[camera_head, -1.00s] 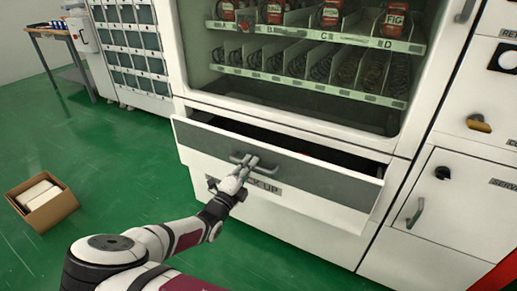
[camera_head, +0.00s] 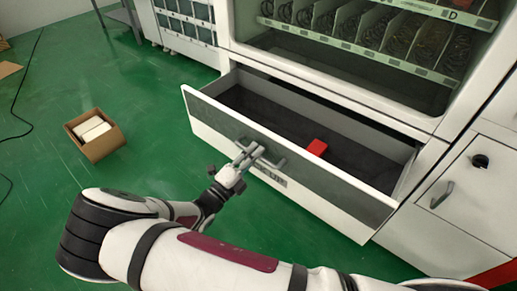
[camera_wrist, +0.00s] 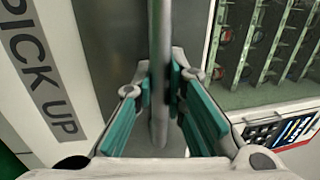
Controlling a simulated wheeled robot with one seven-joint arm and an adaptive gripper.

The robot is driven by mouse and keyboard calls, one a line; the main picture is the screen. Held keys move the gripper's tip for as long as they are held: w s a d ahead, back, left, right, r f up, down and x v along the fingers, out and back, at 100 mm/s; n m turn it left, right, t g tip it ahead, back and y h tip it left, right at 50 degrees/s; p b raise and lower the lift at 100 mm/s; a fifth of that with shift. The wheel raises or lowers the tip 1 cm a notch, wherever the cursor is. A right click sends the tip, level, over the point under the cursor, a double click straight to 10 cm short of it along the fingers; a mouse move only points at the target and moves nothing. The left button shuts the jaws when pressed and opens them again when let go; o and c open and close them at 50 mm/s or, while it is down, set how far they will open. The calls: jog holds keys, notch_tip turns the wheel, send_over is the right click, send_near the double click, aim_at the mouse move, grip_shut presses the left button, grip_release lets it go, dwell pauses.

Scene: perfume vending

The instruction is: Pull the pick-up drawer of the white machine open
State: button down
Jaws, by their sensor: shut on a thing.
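The pick-up drawer (camera_head: 345,190) of the white machine (camera_head: 425,122) stands well open, with its dark inside showing. My gripper (camera_head: 252,155) is at the grey bar handle (camera_head: 272,163) on the drawer's front. In the wrist view, the handle (camera_wrist: 158,70) runs between the two teal-padded fingers of my gripper (camera_wrist: 160,95), which are shut on it. The "PICK UP" label (camera_wrist: 40,75) is at the left of that view.
An open cardboard box (camera_head: 95,135) with white contents sits on the green floor at left. A lower cabinet door with a handle (camera_head: 442,194) is to the right of the drawer. The floor left of the drawer is mostly clear.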

jog(key=shift+a, duration=0.1)
jog(key=c, duration=1.6)
grip_release()
jog(key=v, duration=1.2)
